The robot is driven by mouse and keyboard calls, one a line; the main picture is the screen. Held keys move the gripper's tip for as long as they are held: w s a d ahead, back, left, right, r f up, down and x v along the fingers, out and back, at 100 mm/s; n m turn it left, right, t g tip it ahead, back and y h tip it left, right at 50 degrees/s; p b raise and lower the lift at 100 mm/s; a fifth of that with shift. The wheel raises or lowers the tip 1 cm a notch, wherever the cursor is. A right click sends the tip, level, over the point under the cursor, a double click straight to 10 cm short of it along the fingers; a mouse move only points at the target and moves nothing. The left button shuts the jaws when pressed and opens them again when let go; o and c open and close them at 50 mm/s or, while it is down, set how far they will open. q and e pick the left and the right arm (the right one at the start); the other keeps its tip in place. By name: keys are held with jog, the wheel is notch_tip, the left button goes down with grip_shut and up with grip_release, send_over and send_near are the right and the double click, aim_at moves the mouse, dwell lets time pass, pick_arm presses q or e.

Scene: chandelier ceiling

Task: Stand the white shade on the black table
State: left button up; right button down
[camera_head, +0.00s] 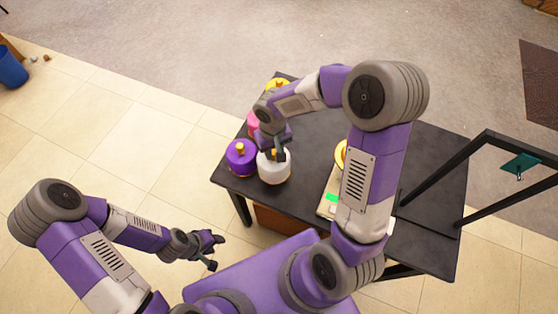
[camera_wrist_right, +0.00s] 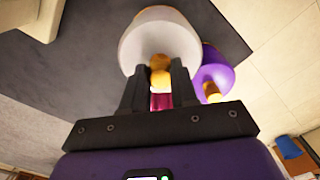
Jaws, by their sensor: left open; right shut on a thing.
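The white shade (camera_head: 274,168) is at the black table's (camera_head: 315,135) near left part, upright, with a gold knob on top. My right gripper (camera_head: 277,154) is above it, shut on the knob. In the right wrist view the shade (camera_wrist_right: 158,38) is just past the fingertips (camera_wrist_right: 160,72), with the gold knob between them. I cannot tell whether the shade's base touches the table. My left gripper (camera_head: 215,251) is open and empty, low in front of the table, away from the shade.
A purple shade (camera_head: 241,157) with a gold knob stands close to the white one's left. A pink shade (camera_head: 253,120) and a yellow one (camera_head: 278,84) stand farther back. My right arm partly hides a yellow thing (camera_head: 341,152) and a pale board. A black frame (camera_head: 480,150) stands at right.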

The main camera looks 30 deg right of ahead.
jog(key=shift+d+r+b, duration=0.45)
jog(key=shift+d+r, duration=0.25)
jog(key=shift+d, duration=0.2)
jog(key=shift+m, duration=0.3)
jog(key=s+d+r, duration=0.1)
jog(key=s+d+r+b, duration=0.1)
jog(key=s+r, duration=0.1)
jog(key=shift+d+b, duration=0.15)
jog(key=shift+b, duration=0.15)
notch_tip(320, 180, down, 9)
jog(key=b, duration=0.2)
jog(key=shift+d+f+b, duration=0.1)
jog(key=shift+f+b, duration=0.1)
jog(key=shift+b, duration=0.1)
jog(key=shift+f, duration=0.15)
jog(key=c, duration=0.9)
grip_release()
